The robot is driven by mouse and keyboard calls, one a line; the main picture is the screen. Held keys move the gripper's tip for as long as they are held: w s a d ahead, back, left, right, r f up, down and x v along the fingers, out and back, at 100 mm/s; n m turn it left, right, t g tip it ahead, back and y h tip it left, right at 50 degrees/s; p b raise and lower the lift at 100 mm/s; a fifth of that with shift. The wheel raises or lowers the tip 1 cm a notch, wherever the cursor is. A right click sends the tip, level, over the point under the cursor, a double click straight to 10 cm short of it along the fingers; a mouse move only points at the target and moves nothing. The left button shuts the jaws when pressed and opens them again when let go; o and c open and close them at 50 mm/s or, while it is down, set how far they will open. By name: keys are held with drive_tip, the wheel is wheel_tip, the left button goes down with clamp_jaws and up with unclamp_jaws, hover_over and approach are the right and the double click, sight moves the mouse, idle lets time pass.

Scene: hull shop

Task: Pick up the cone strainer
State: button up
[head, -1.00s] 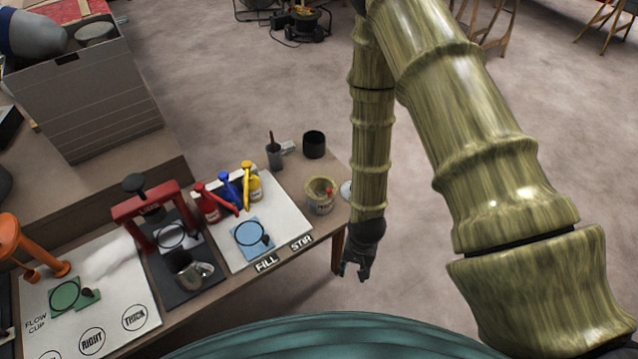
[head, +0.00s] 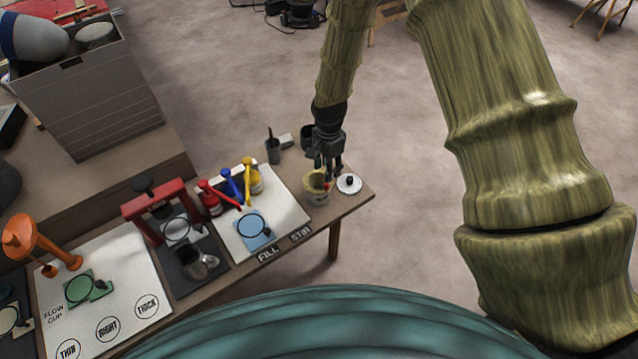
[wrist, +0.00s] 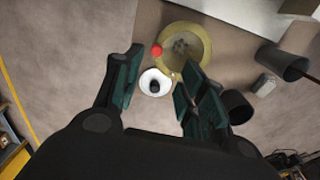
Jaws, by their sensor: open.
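My gripper (head: 331,178) is open and points down over the right end of the bench, at the cream can (head: 316,194). A white round piece with a dark centre (head: 349,185) lies just right of the can. In the wrist view, this white piece (wrist: 145,79) shows between my open fingers (wrist: 157,68), and the can (wrist: 207,47) is just beyond the fingertips. A red knob (wrist: 157,51) is at the can's rim. I cannot tell surely which piece is the cone strainer; the white round piece may be it. Nothing is held.
A dark cup (head: 306,136) stands close behind my gripper, and a grey cup with a stick (head: 273,151) is left of it. Red, blue and yellow bottles (head: 231,187) stand on the white board (head: 292,213). Open floor lies right of the bench.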

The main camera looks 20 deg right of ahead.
sight(326, 184)
drive_tip(key=shift+f+p, duration=0.3)
drive_tip(key=shift+f, duration=1.1)
drive_tip(key=shift+s+a+f+p, duration=0.15)
drive_tip(key=shift+s+f+p, duration=0.1)
drive_tip(key=shift+f+p, duration=0.4)
drive_tip(key=shift+s+a+f+p, duration=0.1)
drive_tip(key=shift+s+f+p, duration=0.2)
drive_tip(key=shift+f, duration=0.65)
drive_tip(key=shift+w+f+p, duration=0.15)
drive_tip(key=shift+f+p, duration=0.15)
drive_tip(key=shift+f, duration=0.65)
clamp_jaws()
